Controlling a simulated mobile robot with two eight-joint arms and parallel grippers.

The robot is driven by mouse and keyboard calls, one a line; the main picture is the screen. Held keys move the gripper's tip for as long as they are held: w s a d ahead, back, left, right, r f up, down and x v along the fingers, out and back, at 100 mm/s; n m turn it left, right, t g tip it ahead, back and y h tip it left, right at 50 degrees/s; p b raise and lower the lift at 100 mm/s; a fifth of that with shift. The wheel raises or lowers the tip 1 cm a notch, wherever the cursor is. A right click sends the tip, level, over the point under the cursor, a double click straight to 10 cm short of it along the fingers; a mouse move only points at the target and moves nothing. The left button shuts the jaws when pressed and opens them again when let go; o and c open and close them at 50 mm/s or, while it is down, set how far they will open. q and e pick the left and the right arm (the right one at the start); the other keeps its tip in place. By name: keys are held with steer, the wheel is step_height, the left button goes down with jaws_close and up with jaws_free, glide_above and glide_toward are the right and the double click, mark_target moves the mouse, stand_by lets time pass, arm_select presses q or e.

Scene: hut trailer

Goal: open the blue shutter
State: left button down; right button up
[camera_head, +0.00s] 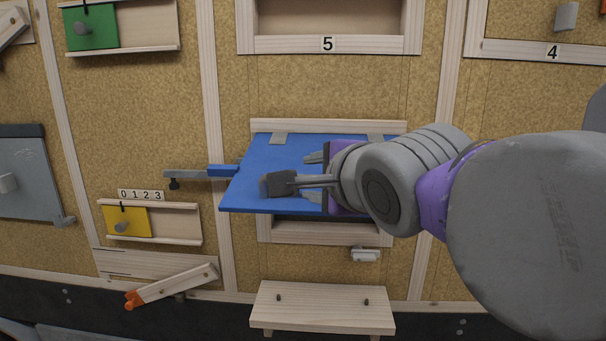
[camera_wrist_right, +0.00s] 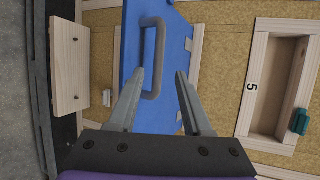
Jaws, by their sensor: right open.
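The blue shutter (camera_head: 255,165) hangs by grey hinges at its top edge, below box 5. Its bottom edge stands out from the frame, with a dark gap below it. My right gripper (camera_head: 292,170) is in front of the shutter and hides part of its right half. In the wrist view the shutter (camera_wrist_right: 172,60) has a grey U-shaped handle (camera_wrist_right: 152,60). My open right fingers (camera_wrist_right: 161,74) lie to either side of the handle's near end, the left one very close. I cannot tell whether they touch. My left gripper is not in view.
A grey bar with a blue end (camera_head: 210,172) sits at the shutter's left edge. A wooden shelf (camera_head: 325,308) juts out below. Box 5 (camera_head: 330,45) is above; a yellow sliding panel (camera_head: 133,222) is at left. A small white fitting (camera_head: 365,254) is under the frame.

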steer(key=v, duration=0.4)
steer(key=d+f+n+g+h, duration=0.1)
steer(key=d+f, duration=0.1)
steer(key=f, duration=0.3)
steer(key=w+d+f+n+h, duration=0.1)
steer(key=d+f+n, duration=0.1)
steer(key=f, duration=0.4)
steer(key=d+f+n+g+h, duration=0.1)
steer(key=d+f, duration=0.2)
steer(key=f, duration=0.2)
steer(key=s+d+f+n+g+h, duration=0.1)
steer(key=s+d+f+n, duration=0.2)
steer(key=f, duration=0.9)
steer(key=s+d+f+n+g+h, duration=0.1)
steer(key=s+d+f+n, duration=0.3)
steer(key=s+f, duration=0.4)
steer(key=s+d+f+n+g, duration=0.3)
steer(key=s+d+f, duration=0.1)
steer(key=f, duration=1.2)
steer(key=shift+s+d+n+h, duration=0.3)
steer(key=shift+s+n+h, duration=0.1)
steer(key=shift+s, duration=0.35)
steer(key=shift+a, duration=0.1)
